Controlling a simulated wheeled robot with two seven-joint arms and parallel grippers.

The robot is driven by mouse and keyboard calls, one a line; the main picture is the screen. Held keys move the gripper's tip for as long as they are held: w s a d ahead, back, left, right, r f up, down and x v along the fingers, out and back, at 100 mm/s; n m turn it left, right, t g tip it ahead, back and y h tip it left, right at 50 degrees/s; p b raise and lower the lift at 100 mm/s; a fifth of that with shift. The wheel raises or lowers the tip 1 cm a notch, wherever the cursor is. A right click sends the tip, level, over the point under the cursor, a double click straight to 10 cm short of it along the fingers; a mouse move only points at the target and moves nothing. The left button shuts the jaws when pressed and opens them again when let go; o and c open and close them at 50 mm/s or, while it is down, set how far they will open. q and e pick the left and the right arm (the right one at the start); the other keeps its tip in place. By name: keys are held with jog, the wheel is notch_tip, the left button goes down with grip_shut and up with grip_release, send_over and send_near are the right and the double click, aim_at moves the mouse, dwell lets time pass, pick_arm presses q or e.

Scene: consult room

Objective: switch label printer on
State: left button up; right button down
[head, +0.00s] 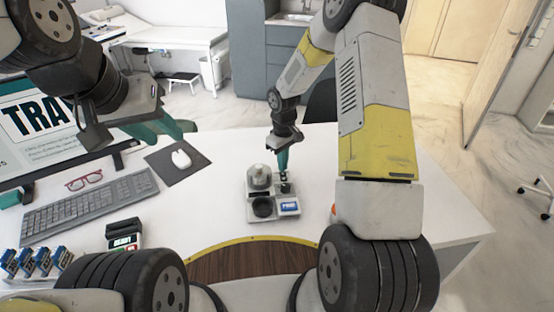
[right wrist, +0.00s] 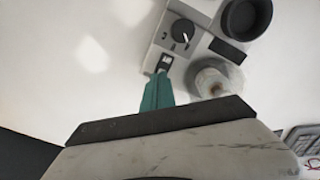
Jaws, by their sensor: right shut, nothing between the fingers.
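A small grey unit (head: 273,216) with a blue label panel (head: 289,206) stands on the white desk; it seems to be the label printer. In the right wrist view the unit (right wrist: 205,45) shows a dark knob (right wrist: 183,31) and a small black-and-white switch (right wrist: 165,62). My right gripper (head: 282,168) is shut and empty, pointing down at the unit. In the right wrist view its teal fingertips (right wrist: 160,75) are at the switch; I cannot tell whether they touch it. My left gripper (head: 188,131) is open and empty, above the desk at the left.
A black round cup (head: 263,207) and a jar (head: 259,176) are on the unit beside the fingers. A keyboard (head: 90,207), red glasses (head: 83,180), a mouse (head: 181,159), a small device with a green display (head: 124,241) and several blue-topped items (head: 38,262) are at left.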

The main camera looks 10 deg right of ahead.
jog(key=shift+f, duration=0.8)
jog(key=shift+r, duration=3.55)
